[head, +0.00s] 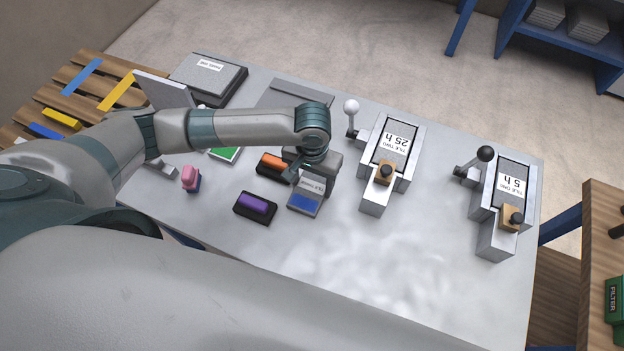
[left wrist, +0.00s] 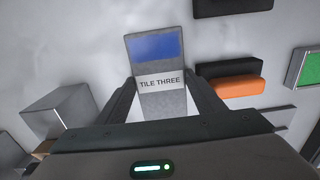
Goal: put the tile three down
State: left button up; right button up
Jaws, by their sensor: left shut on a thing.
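Tile three is a grey slab with a blue patch at one end and a white "TILE THREE" label. In the head view the tile (head: 304,204) is over the metal table, left of the clamp stand with the 25 h tile. My left gripper (head: 314,178) is shut on the tile's labelled end, pointing down. In the left wrist view the tile (left wrist: 156,48) sits between the two fingers (left wrist: 160,90), its blue end pointing away. I cannot tell whether the tile touches the table. My right gripper does not show.
Orange (head: 272,163) and purple (head: 255,204) pads on black bases lie close left of the tile. Clamp stands holding the 25 h tile (head: 396,140) and the 5 h tile (head: 511,182) stand to the right. The table's front right (head: 420,270) is clear.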

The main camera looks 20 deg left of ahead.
aim_at(313, 186)
pick_arm(q)
jog(key=shift+f, duration=0.1)
jog(key=o, duration=1.2)
jog(key=shift+r, duration=0.35)
jog(key=shift+r+b, duration=1.2)
jog(key=shift+r, duration=4.55)
